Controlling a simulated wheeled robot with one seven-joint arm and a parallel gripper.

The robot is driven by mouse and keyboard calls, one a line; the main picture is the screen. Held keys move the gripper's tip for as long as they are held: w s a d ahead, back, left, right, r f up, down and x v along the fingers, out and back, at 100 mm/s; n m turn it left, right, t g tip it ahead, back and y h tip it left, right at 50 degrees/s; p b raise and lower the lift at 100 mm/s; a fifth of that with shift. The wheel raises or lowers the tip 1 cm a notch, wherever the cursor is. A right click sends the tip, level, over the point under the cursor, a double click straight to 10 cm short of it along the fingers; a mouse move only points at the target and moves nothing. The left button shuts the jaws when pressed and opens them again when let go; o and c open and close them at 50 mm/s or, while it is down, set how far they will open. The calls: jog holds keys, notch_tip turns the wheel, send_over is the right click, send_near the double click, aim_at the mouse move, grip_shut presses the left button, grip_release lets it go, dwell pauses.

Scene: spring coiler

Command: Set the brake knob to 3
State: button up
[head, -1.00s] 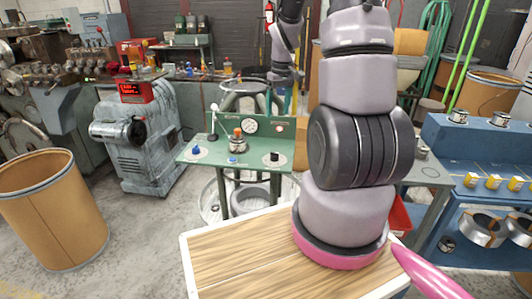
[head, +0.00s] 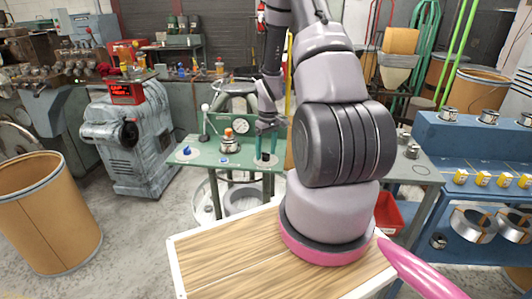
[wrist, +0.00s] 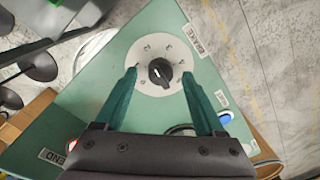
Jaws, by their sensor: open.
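The brake knob (wrist: 160,72) is a black knob with a white mark, on a round white dial plate (wrist: 148,50) with small numbers around it. A label beside the dial seems to read BRAKE. The mark lies to the left of the knob's middle; I cannot read which number it meets. My gripper (wrist: 159,74) is open, with one teal finger on each side of the knob and visible gaps between. In the head view my gripper (head: 266,152) is over the right end of the green panel (head: 205,159), mostly hiding the knob.
A blue button (wrist: 225,117) sits near the right finger in the wrist view. In the head view a blue knob (head: 187,151), an orange-topped fitting (head: 229,141), a lever (head: 205,118) and a gauge (head: 241,126) are left of my gripper.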

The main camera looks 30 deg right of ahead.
jog(key=shift+f, duration=0.4)
grip_shut()
jog(key=m, duration=0.4)
jog(key=shift+m, duration=0.3)
jog(key=shift+m+t, duration=0.3)
jog(key=shift+m, duration=2.3)
